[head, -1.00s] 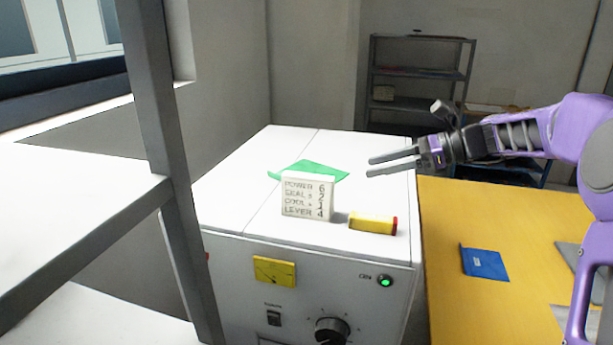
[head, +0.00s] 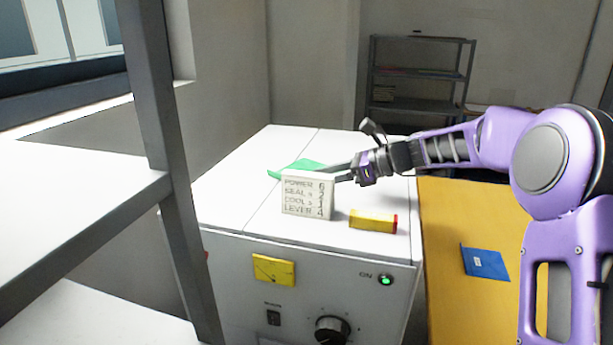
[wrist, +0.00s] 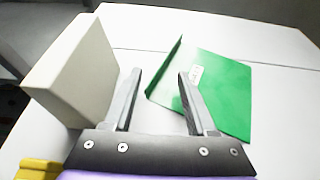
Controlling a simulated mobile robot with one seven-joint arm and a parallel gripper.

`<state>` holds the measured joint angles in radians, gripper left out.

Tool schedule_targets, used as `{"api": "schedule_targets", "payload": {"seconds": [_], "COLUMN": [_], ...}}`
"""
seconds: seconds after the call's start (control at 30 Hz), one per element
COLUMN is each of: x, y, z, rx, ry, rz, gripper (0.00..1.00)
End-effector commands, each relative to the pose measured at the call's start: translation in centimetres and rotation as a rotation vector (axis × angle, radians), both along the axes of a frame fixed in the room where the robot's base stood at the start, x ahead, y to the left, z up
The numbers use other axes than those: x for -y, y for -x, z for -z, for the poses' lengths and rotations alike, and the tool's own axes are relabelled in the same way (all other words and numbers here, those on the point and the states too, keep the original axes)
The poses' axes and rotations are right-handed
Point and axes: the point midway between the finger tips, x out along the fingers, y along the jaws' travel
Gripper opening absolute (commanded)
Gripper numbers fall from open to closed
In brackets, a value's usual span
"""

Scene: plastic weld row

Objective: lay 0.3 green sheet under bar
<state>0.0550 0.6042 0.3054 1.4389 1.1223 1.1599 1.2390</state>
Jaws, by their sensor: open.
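The green sheet (head: 300,167) lies on the white top of the machine, behind the sign block. In the wrist view the green sheet (wrist: 215,92) shows a small white label and a raised left edge. My gripper (head: 338,174) is open, low over the machine top beside the block. In the wrist view my gripper (wrist: 158,85) has its right finger at or over the sheet's near left part; I cannot tell whether it touches. No bar is clearly visible.
The sign block (head: 307,195) stands close left of my fingers, also in the wrist view (wrist: 75,75). A yellow block with a red end (head: 372,221) lies nearer. A blue sheet (head: 485,263) lies on the yellow table (head: 445,225). A grey shelf post (head: 165,150) stands at left.

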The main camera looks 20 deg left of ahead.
Motion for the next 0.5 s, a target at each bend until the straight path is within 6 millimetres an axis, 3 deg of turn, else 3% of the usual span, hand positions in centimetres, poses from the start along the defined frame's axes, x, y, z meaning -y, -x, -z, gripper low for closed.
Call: {"api": "schedule_targets", "payload": {"seconds": [0.2, 0.47, 0.5], "x": [-3.2, -3.5, -3.5], "y": [-0.1, -0.1, -0.1], "z": [1.1, 1.2, 1.2], "rx": [0.000, 0.001, 0.001], "ry": [0.000, 0.000, 0.000], "rz": [-0.003, 0.000, 0.000], "gripper": [0.57, 0.57, 0.50]}}
